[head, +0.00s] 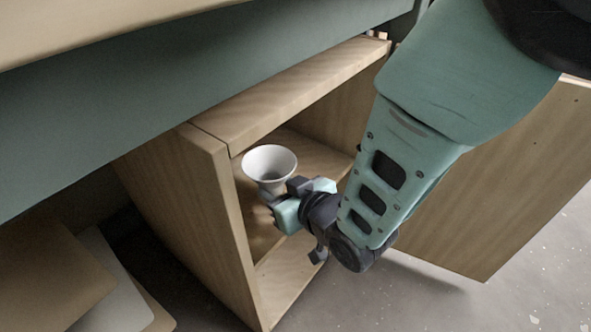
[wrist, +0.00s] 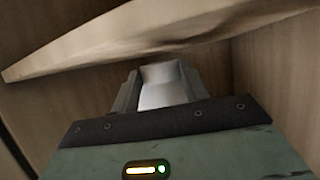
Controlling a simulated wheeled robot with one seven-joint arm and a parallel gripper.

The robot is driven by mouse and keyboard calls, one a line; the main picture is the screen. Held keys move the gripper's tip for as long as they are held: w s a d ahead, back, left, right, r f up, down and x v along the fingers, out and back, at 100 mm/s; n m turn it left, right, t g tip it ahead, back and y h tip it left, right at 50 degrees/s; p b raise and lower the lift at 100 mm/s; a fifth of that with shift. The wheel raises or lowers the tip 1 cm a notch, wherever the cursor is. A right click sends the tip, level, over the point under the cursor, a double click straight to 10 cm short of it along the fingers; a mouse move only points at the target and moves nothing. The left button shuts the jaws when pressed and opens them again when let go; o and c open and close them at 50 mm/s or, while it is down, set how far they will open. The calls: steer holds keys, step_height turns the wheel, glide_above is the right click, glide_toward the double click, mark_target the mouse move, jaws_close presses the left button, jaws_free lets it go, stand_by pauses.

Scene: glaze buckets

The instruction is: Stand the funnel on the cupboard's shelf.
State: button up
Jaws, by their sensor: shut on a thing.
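The white funnel (head: 269,164) is upright, wide mouth up, at the cupboard's opening in the head view. My gripper (head: 275,192) is shut on the funnel's lower part, which also shows between the fingers in the wrist view (wrist: 165,87). The wooden cupboard (head: 222,190) stands open at the front. Its shelf (head: 318,152) shows behind the funnel in the head view. In the wrist view a wooden board (wrist: 150,40) crosses above the fingers. The funnel's lower end is hidden, and I cannot tell whether it touches the shelf.
The cupboard door (head: 500,190) is swung open to the right, beyond my arm. The cupboard's left side wall is close to the funnel. Flat boards (head: 115,290) lean at the lower left. Grey floor (head: 420,300) is clear in front.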

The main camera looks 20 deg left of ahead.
steer(key=shift+f, duration=0.95)
steer(key=shift+b, duration=0.3)
steer(key=shift+f, duration=0.25)
steer(key=o, duration=1)
steer(key=shift+r, duration=0.1)
